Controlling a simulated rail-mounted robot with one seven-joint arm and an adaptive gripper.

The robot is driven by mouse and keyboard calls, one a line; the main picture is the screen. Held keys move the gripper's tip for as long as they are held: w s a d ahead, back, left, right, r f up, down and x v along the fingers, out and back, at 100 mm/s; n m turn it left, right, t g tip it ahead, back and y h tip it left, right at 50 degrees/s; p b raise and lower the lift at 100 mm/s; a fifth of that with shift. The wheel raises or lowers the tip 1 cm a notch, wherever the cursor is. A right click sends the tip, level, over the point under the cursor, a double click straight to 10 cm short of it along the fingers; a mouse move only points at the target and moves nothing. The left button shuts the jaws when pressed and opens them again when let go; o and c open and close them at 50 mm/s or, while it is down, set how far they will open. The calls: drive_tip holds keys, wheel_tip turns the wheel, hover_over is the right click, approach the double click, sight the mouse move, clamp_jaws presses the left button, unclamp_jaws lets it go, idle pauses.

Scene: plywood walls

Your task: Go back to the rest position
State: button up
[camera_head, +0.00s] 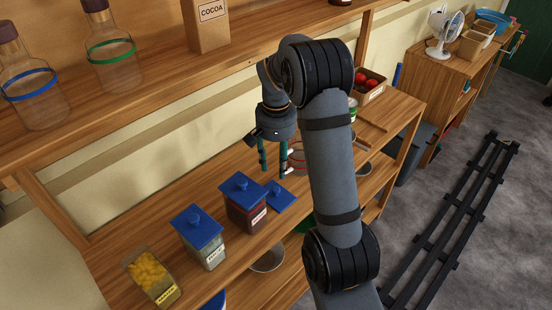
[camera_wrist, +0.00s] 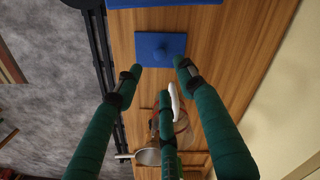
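My gripper (camera_head: 273,170) hangs from my bent arm above the plywood counter, its green fingers pointing down. In the wrist view, the green fingers of my gripper (camera_wrist: 155,82) stand apart with nothing seen between them. A small blue lid (camera_head: 279,196) lies on the counter just below and right of the fingers; it also shows beyond the fingertips in the wrist view (camera_wrist: 160,48). The lid appears apart from the fingers. A white thing (camera_wrist: 173,96) shows beside the middle finger; I cannot tell whether it touches.
Blue-lidded jars (camera_head: 246,212) (camera_head: 208,250) and a jar with yellow contents (camera_head: 150,276) stand left on the counter. The upper shelf (camera_head: 180,75) holds bottles and a cocoa box (camera_head: 206,22). A crate with red items (camera_head: 368,88) is behind my arm. Dark floor rails (camera_head: 440,235) are right.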

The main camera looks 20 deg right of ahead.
sight(276, 189)
wheel_tip(276, 189, up, 2)
drive_tip(key=shift+r, duration=0.1)
idle(0.4)
wheel_tip(276, 189, down, 12)
drive_tip(key=shift+f+p, duration=0.25)
drive_tip(key=shift+p, duration=0.05)
drive_tip(key=shift+r, duration=2.45)
